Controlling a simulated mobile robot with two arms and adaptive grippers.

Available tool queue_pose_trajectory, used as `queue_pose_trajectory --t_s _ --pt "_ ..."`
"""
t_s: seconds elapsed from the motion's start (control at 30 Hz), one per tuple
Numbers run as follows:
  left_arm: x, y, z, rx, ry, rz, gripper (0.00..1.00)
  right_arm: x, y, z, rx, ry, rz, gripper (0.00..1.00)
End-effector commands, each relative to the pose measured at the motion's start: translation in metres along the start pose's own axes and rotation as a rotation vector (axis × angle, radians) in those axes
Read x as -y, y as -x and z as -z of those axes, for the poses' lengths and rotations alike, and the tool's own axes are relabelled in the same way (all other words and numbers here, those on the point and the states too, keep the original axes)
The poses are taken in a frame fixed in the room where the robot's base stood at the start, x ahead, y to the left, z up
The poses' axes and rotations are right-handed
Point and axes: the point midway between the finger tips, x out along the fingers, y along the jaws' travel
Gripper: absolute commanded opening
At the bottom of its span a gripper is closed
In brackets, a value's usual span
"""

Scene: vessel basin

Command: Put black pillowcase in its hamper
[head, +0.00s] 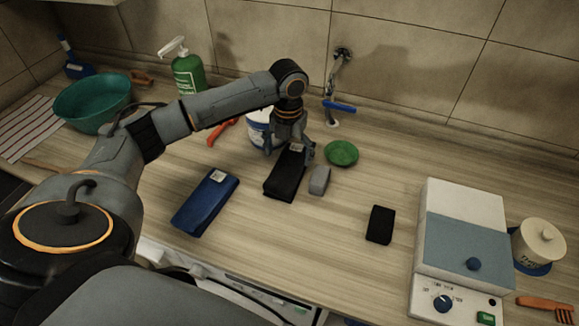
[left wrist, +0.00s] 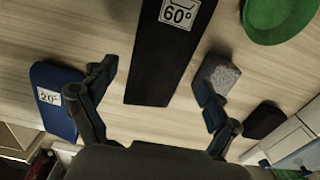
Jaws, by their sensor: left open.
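The black folded cloth (head: 284,184), which I take for the black pillowcase, lies flat on the wooden counter. It carries a white label reading 60° and also shows in the left wrist view (left wrist: 160,65). My left gripper (head: 289,151) is above its far end, fingers pointing down. In the left wrist view my left gripper (left wrist: 155,78) is open, with one finger on each side of the cloth. Nothing is held. The gripper partly hides the cloth's far end in the head view. I see no hamper in either view. My right gripper is out of view.
A blue folded cloth (head: 205,202) labelled 20° lies left; a grey block (head: 319,181) sits close on the right. A green dish (head: 341,153), small black block (head: 380,224), white-blue appliance (head: 462,235), soap bottle (head: 187,75) and teal bowl (head: 92,103) stand around. The front-middle counter is clear.

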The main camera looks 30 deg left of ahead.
Motion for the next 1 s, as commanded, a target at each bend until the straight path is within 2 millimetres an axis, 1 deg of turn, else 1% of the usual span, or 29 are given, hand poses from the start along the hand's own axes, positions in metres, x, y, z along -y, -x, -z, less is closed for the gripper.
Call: queue_pose_trajectory --t_s 0.13,0.23,0.3,0.4,0.5,0.67,0.77,0.8,0.87,0.9,0.97,1.0 --pt "0.000 -0.012 -0.001 -0.003 0.002 0.000 0.89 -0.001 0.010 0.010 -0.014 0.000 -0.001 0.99" --pt "0.000 -0.028 -0.004 -0.004 0.001 -0.001 0.89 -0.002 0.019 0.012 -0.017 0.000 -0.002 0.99" --pt "0.001 -0.039 -0.004 -0.003 0.001 0.000 0.89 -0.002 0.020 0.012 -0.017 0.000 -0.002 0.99" --pt "0.000 -0.049 -0.004 0.000 0.001 -0.001 0.89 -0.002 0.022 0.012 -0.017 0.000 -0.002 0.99" --pt "0.000 -0.052 -0.004 0.001 0.000 0.000 0.89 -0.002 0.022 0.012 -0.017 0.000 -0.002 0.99" --pt "0.000 -0.053 -0.004 0.002 0.000 0.000 0.89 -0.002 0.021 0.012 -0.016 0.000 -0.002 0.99" --pt "0.000 -0.053 -0.004 0.002 0.000 0.000 0.70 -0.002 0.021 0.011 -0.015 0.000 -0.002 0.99" --pt "0.000 -0.052 -0.004 0.002 0.000 0.000 0.62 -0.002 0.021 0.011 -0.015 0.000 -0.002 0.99" --pt "0.000 -0.052 -0.004 0.002 0.000 0.000 0.50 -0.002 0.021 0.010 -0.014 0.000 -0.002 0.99" --pt "0.000 -0.052 -0.004 0.002 0.000 0.000 0.42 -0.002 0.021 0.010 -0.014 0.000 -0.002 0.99" --pt "0.000 -0.052 -0.005 0.003 0.000 0.000 0.30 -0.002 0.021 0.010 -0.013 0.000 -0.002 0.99" --pt "0.000 -0.052 -0.005 0.003 0.000 0.000 0.30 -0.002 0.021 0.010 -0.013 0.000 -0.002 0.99"
